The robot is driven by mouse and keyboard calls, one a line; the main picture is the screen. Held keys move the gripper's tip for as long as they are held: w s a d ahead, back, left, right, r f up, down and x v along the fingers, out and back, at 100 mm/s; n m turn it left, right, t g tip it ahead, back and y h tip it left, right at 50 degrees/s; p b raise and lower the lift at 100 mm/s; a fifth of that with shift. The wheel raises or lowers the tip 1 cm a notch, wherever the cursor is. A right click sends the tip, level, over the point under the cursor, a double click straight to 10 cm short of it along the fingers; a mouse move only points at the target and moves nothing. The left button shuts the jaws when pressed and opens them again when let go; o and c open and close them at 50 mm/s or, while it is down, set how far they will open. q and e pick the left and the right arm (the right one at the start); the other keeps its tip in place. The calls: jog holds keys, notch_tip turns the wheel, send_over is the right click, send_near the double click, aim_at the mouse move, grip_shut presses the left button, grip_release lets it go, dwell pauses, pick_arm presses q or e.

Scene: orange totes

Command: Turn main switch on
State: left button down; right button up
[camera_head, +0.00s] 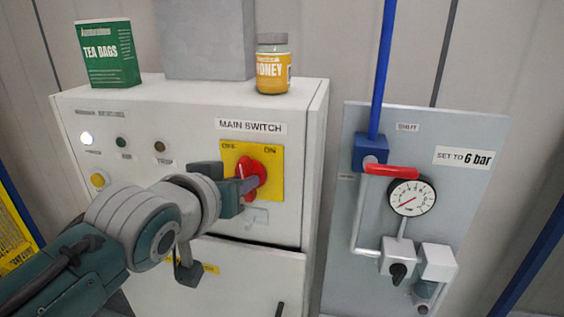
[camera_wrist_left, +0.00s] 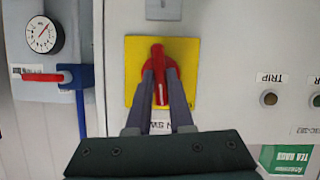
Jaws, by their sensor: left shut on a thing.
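The main switch is a red knob (camera_head: 252,175) on a yellow plate (camera_head: 271,193) marked OFF at left and ON at right, on the front of the white cabinet (camera_head: 190,110). In the left wrist view, which is upside down, the red knob (camera_wrist_left: 158,58) stands roughly upright on its yellow plate (camera_wrist_left: 188,52). My left gripper (camera_head: 243,187) reaches it from the left and front. Its two grey fingers (camera_wrist_left: 161,84) are shut on the knob, one on each side. The fingers hide part of the knob in the head view. My right gripper is not in view.
A green tea box (camera_head: 108,55) and a honey jar (camera_head: 272,65) stand on the cabinet top. Several small lamps and buttons are left of the switch. At right, a grey panel holds a red-handled valve (camera_head: 390,170) and a pressure gauge (camera_head: 412,197).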

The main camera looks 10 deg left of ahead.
pick_arm(q)
jog(key=shift+m+y, duration=0.4)
dwell(0.4)
jog(key=c, duration=0.8)
grip_release()
jog(key=b+v, duration=0.1)
jog(key=v, duration=0.9)
jog(key=shift+d+r, duration=0.1)
